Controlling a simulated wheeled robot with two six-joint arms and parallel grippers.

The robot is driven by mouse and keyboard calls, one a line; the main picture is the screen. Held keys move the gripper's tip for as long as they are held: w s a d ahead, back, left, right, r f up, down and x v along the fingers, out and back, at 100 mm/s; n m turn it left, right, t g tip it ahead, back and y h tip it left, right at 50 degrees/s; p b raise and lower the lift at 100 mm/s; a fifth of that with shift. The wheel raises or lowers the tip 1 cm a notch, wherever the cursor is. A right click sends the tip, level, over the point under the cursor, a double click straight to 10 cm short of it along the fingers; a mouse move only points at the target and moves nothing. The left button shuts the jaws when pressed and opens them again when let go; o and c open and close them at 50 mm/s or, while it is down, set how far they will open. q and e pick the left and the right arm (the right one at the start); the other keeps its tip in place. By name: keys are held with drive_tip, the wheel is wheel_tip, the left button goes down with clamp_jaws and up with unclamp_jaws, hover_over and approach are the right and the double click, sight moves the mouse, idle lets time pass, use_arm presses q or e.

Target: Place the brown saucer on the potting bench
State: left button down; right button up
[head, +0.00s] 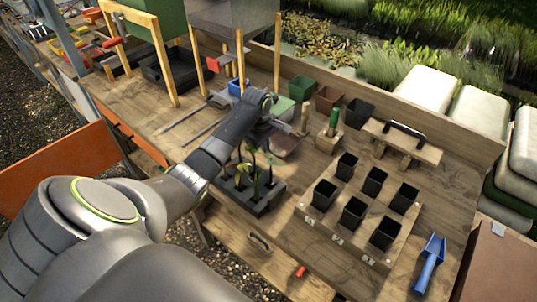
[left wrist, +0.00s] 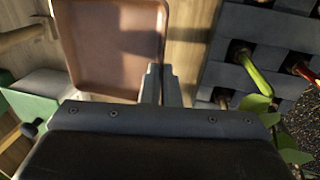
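The brown saucer (left wrist: 112,45) is a square, shallow tray that fills the upper middle of the left wrist view. In the head view a part of it (head: 285,146) shows just beyond the seedling tray, below my left gripper (head: 282,127). In the left wrist view the fingers of my left gripper (left wrist: 162,85) are close together at the saucer's right rim, one on each side, and look shut on it. The saucer is over the potting bench (head: 225,148); whether it touches the wood is hard to tell. My right gripper is not in view.
A dark seedling tray (head: 258,198) stands close to the saucer. A wooden rack (head: 335,215) with several black pots is to the right. A mallet (head: 304,118), a green-handled tool (head: 332,122) and small pots stand behind. A blue scoop (head: 430,262) lies at the right.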

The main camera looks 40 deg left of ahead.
sight(267, 162)
use_arm(q)
drive_tip(key=shift+f, duration=2.4)
drive_tip(key=shift+s, duration=0.1)
drive_tip(key=c, duration=1.7)
unclamp_jaws()
drive_tip(key=shift+f, duration=0.1)
drive_tip(key=r, duration=0.4)
drive_tip(key=s+r, duration=0.1)
drive_tip(key=r, duration=0.3)
drive_tip(key=s+r, duration=0.1)
drive_tip(key=r, duration=0.3)
drive_tip(key=shift+a, duration=0.1)
